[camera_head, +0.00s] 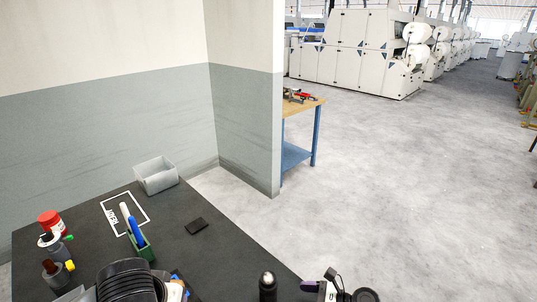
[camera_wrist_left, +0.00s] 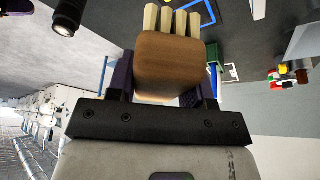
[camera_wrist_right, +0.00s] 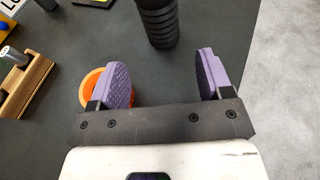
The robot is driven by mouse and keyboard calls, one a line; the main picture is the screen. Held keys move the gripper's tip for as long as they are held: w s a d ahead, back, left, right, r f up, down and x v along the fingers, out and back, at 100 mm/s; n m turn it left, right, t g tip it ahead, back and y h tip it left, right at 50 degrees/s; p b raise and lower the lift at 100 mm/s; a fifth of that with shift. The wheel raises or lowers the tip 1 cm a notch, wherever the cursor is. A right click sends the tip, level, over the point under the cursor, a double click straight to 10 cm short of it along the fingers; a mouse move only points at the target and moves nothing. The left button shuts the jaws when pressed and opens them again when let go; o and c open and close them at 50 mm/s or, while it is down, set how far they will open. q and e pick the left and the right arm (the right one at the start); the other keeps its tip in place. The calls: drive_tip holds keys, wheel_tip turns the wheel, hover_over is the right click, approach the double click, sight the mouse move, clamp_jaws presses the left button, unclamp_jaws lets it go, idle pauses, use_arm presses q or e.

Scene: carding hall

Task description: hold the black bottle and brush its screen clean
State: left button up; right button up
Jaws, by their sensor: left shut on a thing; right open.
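The black bottle (camera_head: 267,287) stands at the table's front edge in the head view, its top pale and rounded. In the right wrist view a ribbed black cylinder (camera_wrist_right: 157,22), apparently this bottle, stands ahead of the gap between the fingers. My right gripper (camera_wrist_right: 160,80) is open and empty, apart from it. My left gripper (camera_wrist_left: 165,75) is shut on a brown wooden brush (camera_wrist_left: 168,65) with pale bristle tufts pointing away from the gripper. A black cylinder with a pale end, apparently the bottle, also shows in the left wrist view (camera_wrist_left: 67,18). I cannot make out the screen.
A green holder (camera_head: 140,246) with blue and white handles stands mid-table near a white outlined mark and a grey bin (camera_head: 157,176). A red-topped container (camera_head: 49,222) and small bottles stand left. An orange ring (camera_wrist_right: 94,90) and wooden stand (camera_wrist_right: 26,85) lie beside the right gripper.

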sight(272, 296)
use_arm(q)
drive_tip(key=shift+f+b, duration=0.35)
use_arm(e)
drive_tip(key=shift+w+a+f, duration=0.2)
drive_tip(key=shift+a+f, duration=0.15)
drive_tip(key=shift+a, duration=0.05)
use_arm(q)
wheel_tip(272, 296, down, 3)
drive_tip(key=b, duration=0.3)
use_arm(e)
drive_tip(key=x, duration=0.7)
drive_tip(key=shift+a, duration=0.1)
use_arm(q)
drive_tip(key=shift+f, duration=0.25)
use_arm(e)
drive_tip(key=shift+x, duration=0.95)
drive_tip(key=shift+w, duration=0.1)
drive_tip(key=shift+c, duration=0.3)
drive_tip(key=c, duration=0.5)
drive_tip(key=o, duration=0.7)
